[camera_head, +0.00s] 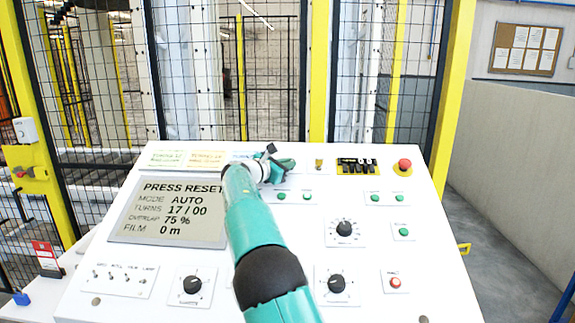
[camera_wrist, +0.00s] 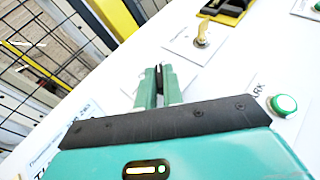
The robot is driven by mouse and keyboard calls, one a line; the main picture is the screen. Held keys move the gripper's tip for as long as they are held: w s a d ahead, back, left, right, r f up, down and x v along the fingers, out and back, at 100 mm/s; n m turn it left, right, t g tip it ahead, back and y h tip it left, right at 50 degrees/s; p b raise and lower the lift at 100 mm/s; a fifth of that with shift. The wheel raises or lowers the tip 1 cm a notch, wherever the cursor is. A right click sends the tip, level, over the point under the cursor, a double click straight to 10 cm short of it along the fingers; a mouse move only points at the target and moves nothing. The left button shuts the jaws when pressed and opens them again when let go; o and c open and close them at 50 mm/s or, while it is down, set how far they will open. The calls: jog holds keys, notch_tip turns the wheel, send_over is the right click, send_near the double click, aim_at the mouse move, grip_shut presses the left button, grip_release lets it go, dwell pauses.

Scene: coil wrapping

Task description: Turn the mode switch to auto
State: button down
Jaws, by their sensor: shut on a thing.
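My gripper (camera_wrist: 158,88) reaches down to the white sloped control panel (camera_wrist: 70,165) and its two green fingers are closed together. A narrow dark piece, seemingly the knob of the mode switch (camera_wrist: 159,76), shows between the fingers; most of it is hidden. In the head view my gripper (camera_head: 277,163) is at the panel's upper middle and covers the switch there. The panel's screen (camera_head: 170,212) reads PRESS RESET, MODE AUTO, TURNS 17/00, OVERLAP 75 %, FILM 0 m.
A key switch (camera_head: 319,163), a black connector block on yellow (camera_head: 357,166) and a red emergency button (camera_head: 404,165) line the panel's upper right. Green buttons (camera_head: 403,232) and black dials (camera_head: 344,228) sit lower. Yellow-posted mesh fencing (camera_head: 318,70) stands behind.

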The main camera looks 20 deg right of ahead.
jog(key=shift+w+a+f+m+g, duration=0.1)
jog(key=shift+f+m+g, duration=0.2)
jog(key=shift+f, duration=0.1)
jog(key=c, duration=1.5)
grip_release()
jog(key=shift+r, duration=0.15)
jog(key=v, duration=1.3)
jog(key=shift+a, duration=0.25)
